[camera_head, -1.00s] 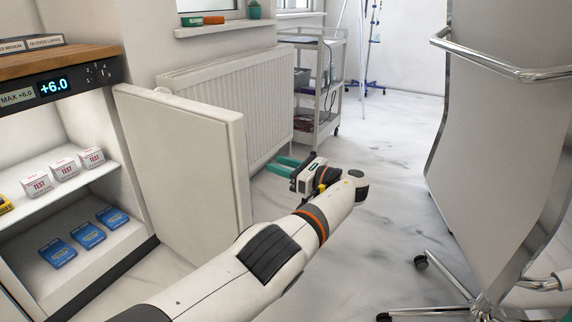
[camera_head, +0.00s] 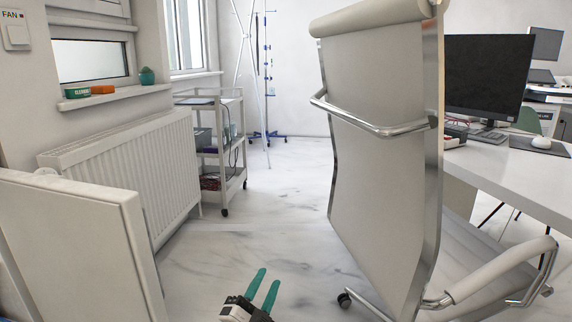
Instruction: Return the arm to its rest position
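My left gripper (camera_head: 262,288) shows at the bottom middle of the head view, low over the marble floor. Its two green fingers stand apart with nothing between them. The rest of my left arm is below the picture's edge. My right gripper is not in view.
An open white door (camera_head: 75,245) stands at the lower left, beside a radiator (camera_head: 135,170). A white trolley (camera_head: 221,165) is farther back. A high-backed chair (camera_head: 375,150) stands close on the right, before a desk (camera_head: 510,175). The floor (camera_head: 240,245) between is clear.

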